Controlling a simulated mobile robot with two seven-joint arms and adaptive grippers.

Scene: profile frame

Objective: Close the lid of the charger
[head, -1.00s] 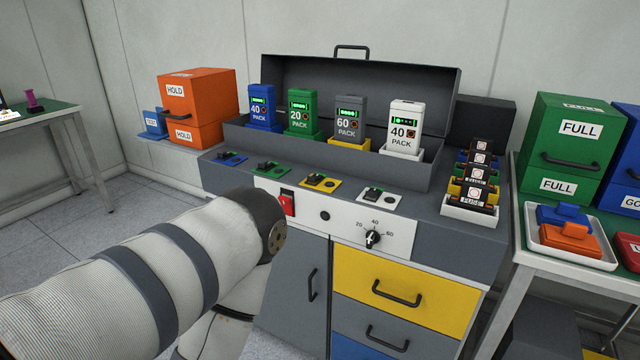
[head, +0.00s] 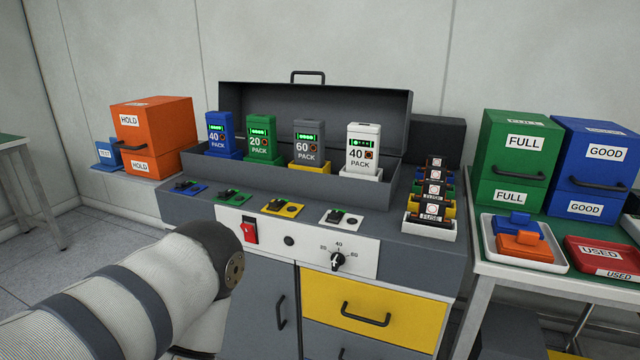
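The grey charger (head: 410,256) stands in front of me against the wall. Its lid (head: 282,112) is raised at the back, with a black handle (head: 308,76) on its top edge. In the bay below stand a blue pack (head: 221,135), a green pack (head: 264,140), a grey pack (head: 308,145) and a white pack (head: 362,148), upright with green indicators lit. My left arm comes in from the lower left, in front of the charger; its gripper is not visible. My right gripper is out of view.
The front panel has a red switch (head: 250,231) and a black dial (head: 337,261). A fuse rack (head: 430,229) sits at the charger's right end. An orange HOLD box (head: 171,137) stands left. On the right table are a green FULL box (head: 517,160), a blue GOOD box (head: 603,167) and trays.

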